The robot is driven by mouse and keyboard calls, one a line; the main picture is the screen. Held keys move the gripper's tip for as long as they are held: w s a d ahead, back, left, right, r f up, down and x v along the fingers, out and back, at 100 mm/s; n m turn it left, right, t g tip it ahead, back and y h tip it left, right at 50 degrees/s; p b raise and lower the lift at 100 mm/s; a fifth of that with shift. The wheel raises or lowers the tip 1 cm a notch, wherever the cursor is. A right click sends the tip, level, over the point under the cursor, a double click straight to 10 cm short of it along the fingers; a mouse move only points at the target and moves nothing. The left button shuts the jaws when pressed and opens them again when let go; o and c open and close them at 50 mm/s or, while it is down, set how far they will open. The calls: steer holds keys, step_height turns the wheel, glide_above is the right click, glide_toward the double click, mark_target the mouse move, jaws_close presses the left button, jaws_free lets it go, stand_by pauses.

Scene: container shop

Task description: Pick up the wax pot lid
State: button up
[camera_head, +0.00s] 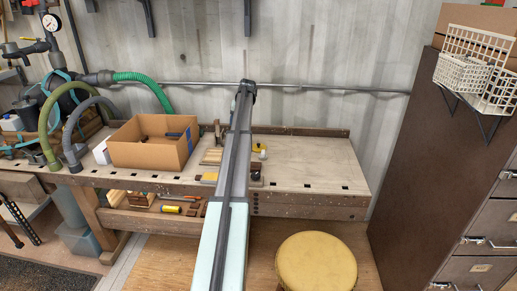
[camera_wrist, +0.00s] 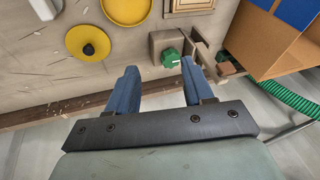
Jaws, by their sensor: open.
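A round yellow lid with a black knob (camera_wrist: 88,43), which looks like the wax pot lid, lies on the bench top left of my fingers in the wrist view. A second yellow round thing (camera_wrist: 126,9), perhaps the pot, is cut by the top edge. My gripper (camera_wrist: 160,68) is open, with two blue fingers apart and nothing between them. The lid is outside the fingers, apart from the left one. In the head view a small yellow thing (camera_head: 259,147) shows just right of my arm; I cannot tell which one it is. My fingers are hidden there.
A wooden block with a green knob (camera_wrist: 170,57) is close to the right finger. A cardboard box (camera_head: 150,153) stands on the workbench (camera_head: 310,168) to the left. The bench's right part is clear. A yellow-topped stool (camera_head: 316,265) stands in front.

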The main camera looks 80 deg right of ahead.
steer(key=s+d+n+g+y, duration=0.1)
steer(key=s+d+n+g, duration=0.15)
steer(key=s, duration=0.85)
glide_above(259, 144)
steer(key=f, duration=0.8)
steer(key=shift+s+a+f, duration=0.35)
steer(key=shift+s+a, duration=0.05)
steer(key=shift+w+d+f, duration=0.15)
steer(key=shift+f, duration=0.75)
steer(key=shift+w+d+f, duration=0.2)
steer(key=shift+f, duration=0.7)
steer(key=shift+w+d+f, duration=0.15)
steer(key=shift+f, duration=0.75)
jaws_close()
